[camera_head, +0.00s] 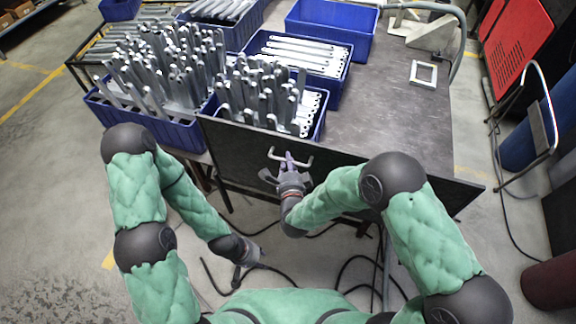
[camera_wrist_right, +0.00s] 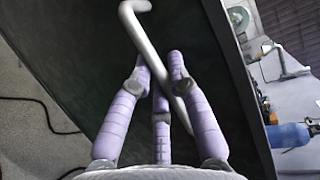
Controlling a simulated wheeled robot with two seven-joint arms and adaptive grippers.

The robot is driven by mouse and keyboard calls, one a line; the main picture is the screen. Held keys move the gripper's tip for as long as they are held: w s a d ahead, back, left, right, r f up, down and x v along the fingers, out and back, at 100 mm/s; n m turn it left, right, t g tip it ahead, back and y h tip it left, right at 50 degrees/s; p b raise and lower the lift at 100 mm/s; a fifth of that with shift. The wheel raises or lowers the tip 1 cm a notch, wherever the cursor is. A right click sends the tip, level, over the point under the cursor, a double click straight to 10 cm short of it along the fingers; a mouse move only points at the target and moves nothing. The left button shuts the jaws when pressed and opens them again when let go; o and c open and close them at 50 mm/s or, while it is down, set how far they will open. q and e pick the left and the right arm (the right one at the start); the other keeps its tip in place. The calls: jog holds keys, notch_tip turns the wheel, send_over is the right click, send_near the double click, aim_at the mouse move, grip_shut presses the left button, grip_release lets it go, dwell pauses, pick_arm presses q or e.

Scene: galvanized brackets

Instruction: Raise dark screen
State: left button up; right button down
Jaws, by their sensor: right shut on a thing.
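The dark screen (camera_head: 237,145) is a long flat black panel along the near side of the workbench. A pale metal bar handle (camera_head: 305,163) sticks out from its upper middle. My right gripper (camera_head: 288,163) is shut on this handle. In the right wrist view, purple fingers (camera_wrist_right: 160,85) close around the bent handle (camera_wrist_right: 138,35), with the dark screen (camera_wrist_right: 75,45) behind. My left gripper (camera_head: 241,274) hangs low near the floor, apart from the screen; its fingers are too small to read. My right arm hides part of the screen's right half.
Blue bins (camera_head: 155,130) full of galvanized brackets (camera_head: 175,70) crowd the bench's left and middle, close behind the screen. An empty blue bin (camera_head: 330,22) stands farther back. The bench top (camera_head: 395,115) is mostly clear at right. Black cables (camera_head: 345,265) lie on the floor below.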

jog(key=shift+w+r, duration=0.15)
jog(key=shift+r, duration=0.3)
jog(key=c, duration=1.2)
grip_release()
jog(key=shift+o, duration=0.3)
jog(key=shift+s, duration=0.3)
jog(key=v, duration=1.1)
jog(key=shift+s, duration=0.25)
